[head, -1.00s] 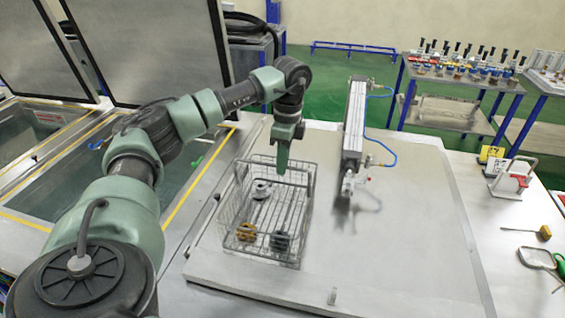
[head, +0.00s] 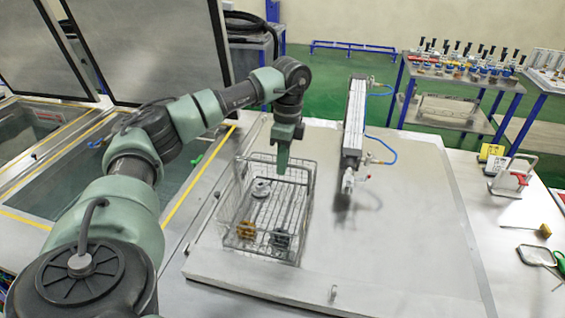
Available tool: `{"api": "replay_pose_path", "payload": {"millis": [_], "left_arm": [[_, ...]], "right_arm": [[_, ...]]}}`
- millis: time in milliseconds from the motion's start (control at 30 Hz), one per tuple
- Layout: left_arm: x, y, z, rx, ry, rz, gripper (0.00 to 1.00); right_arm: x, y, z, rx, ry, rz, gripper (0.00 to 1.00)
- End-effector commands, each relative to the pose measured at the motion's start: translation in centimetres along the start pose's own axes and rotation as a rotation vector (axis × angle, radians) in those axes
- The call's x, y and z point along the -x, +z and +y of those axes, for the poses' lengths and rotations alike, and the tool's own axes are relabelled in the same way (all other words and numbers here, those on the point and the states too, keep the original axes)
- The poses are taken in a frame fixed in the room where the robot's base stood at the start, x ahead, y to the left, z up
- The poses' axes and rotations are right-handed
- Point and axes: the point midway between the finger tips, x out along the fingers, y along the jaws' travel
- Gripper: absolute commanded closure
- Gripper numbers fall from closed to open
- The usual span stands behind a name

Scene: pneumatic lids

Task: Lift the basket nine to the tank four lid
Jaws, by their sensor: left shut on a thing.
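The wire basket (head: 268,247) is on or just above the grey tank lid (head: 400,240); I cannot tell whether it touches. It holds a silvery part, a yellow-orange part and a dark grey part. My left gripper (head: 282,165) points down at the far side of the basket and is shut on it, at the rim or handle; the fingertips are hard to make out. My right gripper is not in the view.
A pneumatic cylinder (head: 354,125) with a blue hose stands on the lid, right of the basket. Open tanks with raised lids (head: 150,45) lie at the left. Tools and a white-and-red holder (head: 513,177) lie at the right. The lid's right part is clear.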

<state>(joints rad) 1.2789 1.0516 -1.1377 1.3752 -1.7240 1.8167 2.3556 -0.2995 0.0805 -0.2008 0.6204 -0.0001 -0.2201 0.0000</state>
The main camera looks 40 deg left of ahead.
Motion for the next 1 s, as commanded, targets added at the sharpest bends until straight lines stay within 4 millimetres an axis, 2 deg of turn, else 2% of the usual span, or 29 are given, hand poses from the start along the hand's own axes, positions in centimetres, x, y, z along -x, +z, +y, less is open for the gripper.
{"api": "replay_pose_path", "payload": {"millis": [33,100,133,400,533,800,1000], "left_arm": [[-0.6,0.0,0.2,-0.002,0.012,-0.008,0.89],[-0.6,0.0,0.2,-0.002,0.012,-0.008,0.69],[-0.6,0.0,0.2,-0.002,0.011,-0.007,0.66],[-0.6,0.1,0.2,-0.001,0.009,-0.007,0.66],[0.1,0.0,0.0,-0.001,0.006,-0.005,0.66],[4.5,-0.1,-0.1,-0.001,0.005,-0.002,0.66],[7.1,0.0,0.0,-0.001,0.008,-0.005,0.66]], "right_arm": [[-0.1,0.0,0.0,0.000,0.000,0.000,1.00],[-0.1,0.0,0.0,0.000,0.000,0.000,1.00],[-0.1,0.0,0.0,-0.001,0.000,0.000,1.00],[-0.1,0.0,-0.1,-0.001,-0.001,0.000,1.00],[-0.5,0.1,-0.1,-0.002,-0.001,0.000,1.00],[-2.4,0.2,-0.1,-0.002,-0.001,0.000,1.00],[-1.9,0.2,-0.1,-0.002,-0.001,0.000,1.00]]}}
